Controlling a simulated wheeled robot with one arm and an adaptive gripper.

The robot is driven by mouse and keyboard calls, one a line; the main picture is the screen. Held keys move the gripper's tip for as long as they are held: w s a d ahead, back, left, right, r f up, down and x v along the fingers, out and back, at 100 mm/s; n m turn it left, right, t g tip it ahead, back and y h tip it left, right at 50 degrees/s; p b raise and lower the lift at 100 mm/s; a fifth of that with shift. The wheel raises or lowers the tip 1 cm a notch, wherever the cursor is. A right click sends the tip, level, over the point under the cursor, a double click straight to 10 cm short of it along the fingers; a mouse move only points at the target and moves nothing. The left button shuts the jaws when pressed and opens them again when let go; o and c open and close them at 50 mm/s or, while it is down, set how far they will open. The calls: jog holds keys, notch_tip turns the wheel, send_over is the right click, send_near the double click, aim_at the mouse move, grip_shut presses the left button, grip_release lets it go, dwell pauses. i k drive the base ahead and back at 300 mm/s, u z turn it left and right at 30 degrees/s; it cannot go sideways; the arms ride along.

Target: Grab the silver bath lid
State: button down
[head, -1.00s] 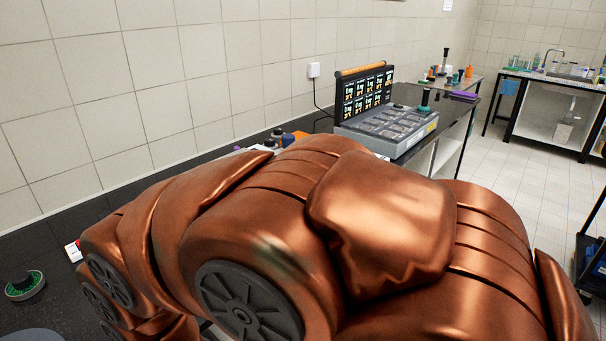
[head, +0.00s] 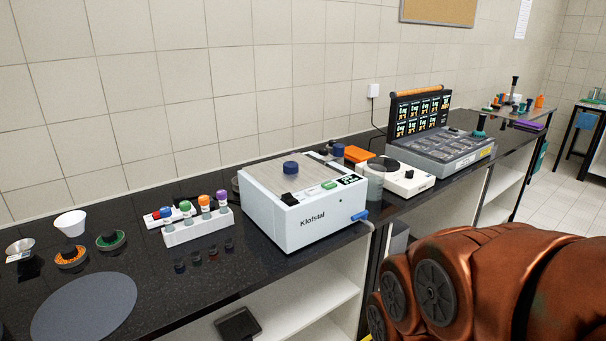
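The silver bath lid (head: 318,170) lies flat on top of the white box-shaped Klofstal bath (head: 310,222) in the head view. A dark blue knob (head: 291,167) stands on the lid. The lid looks closed on the bath, and nothing covers it. The bath has a small display and a green button at its top front, and a blue tap with a hose on its right side. My copper-coloured arm fills the lower right, to the right of the bath and apart from it. My gripper is out of view.
Left of the bath is a white rack (head: 197,228) of tubes with coloured caps. A white funnel (head: 71,223), round brushes and a grey disc (head: 84,309) lie farther left. Right are a white round-plate device (head: 396,175) and a grey multi-well instrument (head: 430,146). A wall rises behind.

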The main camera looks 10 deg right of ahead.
aim_at(295, 172)
jog(key=u, duration=0.4)
jog(key=i, duration=1.15)
jog(key=z, duration=0.15)
jog(key=k, duration=1.15)
jog(key=u, duration=1.25)
jog(key=i, duration=0.65)
jog(key=z, duration=0.6)
jog(key=i, duration=0.7)
jog(key=z, duration=0.75)
